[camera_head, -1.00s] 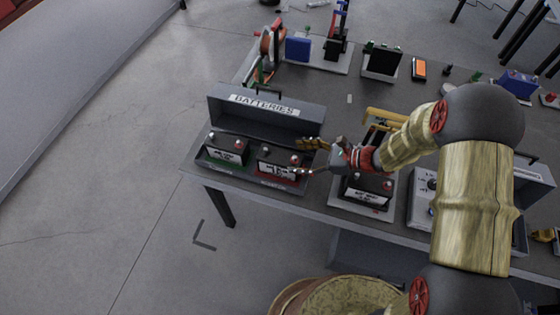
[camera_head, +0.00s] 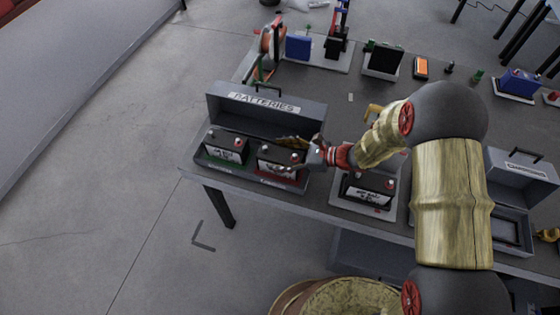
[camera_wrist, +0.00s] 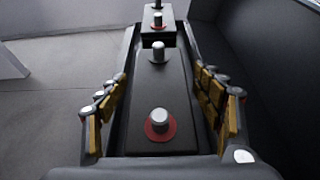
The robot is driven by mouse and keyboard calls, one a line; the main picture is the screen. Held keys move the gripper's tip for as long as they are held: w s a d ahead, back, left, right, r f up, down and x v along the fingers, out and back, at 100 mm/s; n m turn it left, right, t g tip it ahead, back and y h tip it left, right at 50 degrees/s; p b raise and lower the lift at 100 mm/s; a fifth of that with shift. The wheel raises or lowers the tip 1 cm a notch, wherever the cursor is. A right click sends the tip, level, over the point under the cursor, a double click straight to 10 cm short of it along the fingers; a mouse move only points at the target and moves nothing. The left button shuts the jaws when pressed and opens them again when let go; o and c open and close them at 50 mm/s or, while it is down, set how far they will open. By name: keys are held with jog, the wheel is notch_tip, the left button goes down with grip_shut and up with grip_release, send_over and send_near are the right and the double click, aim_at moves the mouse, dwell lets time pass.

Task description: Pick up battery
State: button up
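Two dark batteries with white labels sit side by side in the open box marked BATTERIES (camera_head: 225,100). The left battery (camera_head: 228,146) is on a green-edged place and the right battery (camera_head: 278,160) on a red-edged one. My gripper (camera_head: 298,147) is at the right battery, over its top at the right end. In the wrist view, my gripper (camera_wrist: 160,80) is open, with one yellow-padded finger on each side of the right battery (camera_wrist: 158,95). Its terminals show between the fingers. Firm contact cannot be told. A further battery (camera_head: 368,188) stands on a separate tray to the right.
The box's raised back wall is close behind the gripper. A box (camera_head: 525,175) with a raised lid stands on the right of the table. Several devices, including an orange one (camera_head: 420,68), stand along the back. The table's front edge is close.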

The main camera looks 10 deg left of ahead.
grip_shut()
dwell(0.8)
jog(key=shift+w+r, duration=0.15)
jog(key=shift+r, duration=0.05)
